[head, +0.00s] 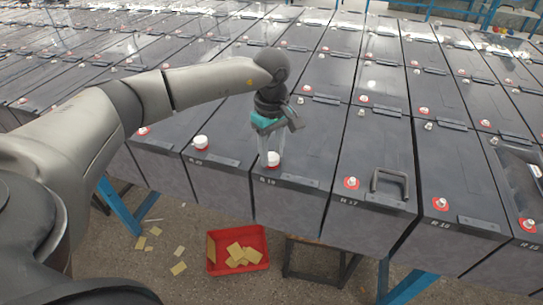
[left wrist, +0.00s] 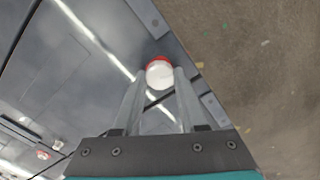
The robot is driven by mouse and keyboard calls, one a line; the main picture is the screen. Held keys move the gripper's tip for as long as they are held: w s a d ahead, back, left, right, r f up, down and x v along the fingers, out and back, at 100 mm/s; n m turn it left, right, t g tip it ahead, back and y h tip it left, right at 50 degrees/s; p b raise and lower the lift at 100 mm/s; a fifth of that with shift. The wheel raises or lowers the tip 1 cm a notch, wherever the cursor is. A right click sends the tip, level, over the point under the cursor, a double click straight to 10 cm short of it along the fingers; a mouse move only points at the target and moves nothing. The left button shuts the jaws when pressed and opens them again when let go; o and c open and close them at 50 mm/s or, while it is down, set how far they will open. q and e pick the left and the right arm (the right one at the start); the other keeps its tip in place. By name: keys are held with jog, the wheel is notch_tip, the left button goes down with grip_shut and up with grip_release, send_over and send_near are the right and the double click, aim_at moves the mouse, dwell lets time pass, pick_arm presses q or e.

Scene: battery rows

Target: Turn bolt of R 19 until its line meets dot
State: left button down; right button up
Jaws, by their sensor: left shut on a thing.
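My left gripper (head: 271,150) points down at the front of a dark grey battery (head: 290,185). Its clear fingers are shut on a white-capped bolt (head: 274,159) with a red base. In the left wrist view the white cap (left wrist: 160,75) sits between the fingertips (left wrist: 160,85), with red behind it. The small label below that bolt looks like R 18 but is hard to read. I cannot make out a line or dot. My right gripper is not in view.
A red crate (head: 262,262) with yellowish pieces stands on the floor. Blue stand legs (head: 120,208) show below. More battery rows fill the back.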

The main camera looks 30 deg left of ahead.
aim_at(272, 156)
pick_arm(q)
jog(key=m+b, duration=0.1)
jog(key=m, duration=0.2)
jog(key=shift+m+b, duration=0.3)
jog(key=shift+m, duration=0.1)
jog(key=m+b, duration=0.1)
jog(key=m, duration=0.2)
jog(key=shift+m, duration=0.3)
jog(key=m+b, duration=0.1)
jog(key=m, duration=0.2)
jog(key=shift+w+m, duration=0.1)
jog(key=shift+m, duration=0.2)
jog(key=shift+m+b, duration=0.55)
jog(key=shift+m, duration=1.05)
jog(key=shift+d+r+m, duration=0.1)
jog(key=shift+m, duration=0.2)
jog(key=shift+c, duration=2.3)
grip_release()
notch_tip(272, 156, up, 15)
jog(key=p, duration=0.1)
